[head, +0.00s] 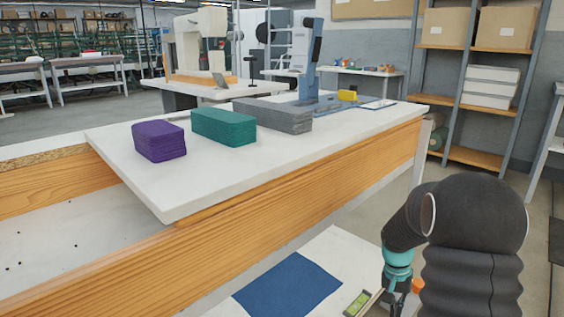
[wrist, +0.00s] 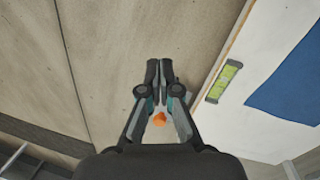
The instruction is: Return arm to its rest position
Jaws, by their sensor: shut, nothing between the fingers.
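My gripper (wrist: 158,75) is shut and empty in the wrist view, its two fingers together and pointing away over the bare floor (wrist: 110,50). It hangs to the left of the white surface in that view. In the head view my arm is folded at the lower right, and its gripper end is mostly cut off by the bottom edge.
A white low table (head: 345,245) bears a blue cloth (head: 288,285) and a green level (head: 357,303). The workbench (head: 200,185) holds purple (head: 159,141), teal (head: 223,127) and grey (head: 272,115) stacks. A small orange object (wrist: 160,119) shows between my fingers' bases. Shelves (head: 478,50) stand behind.

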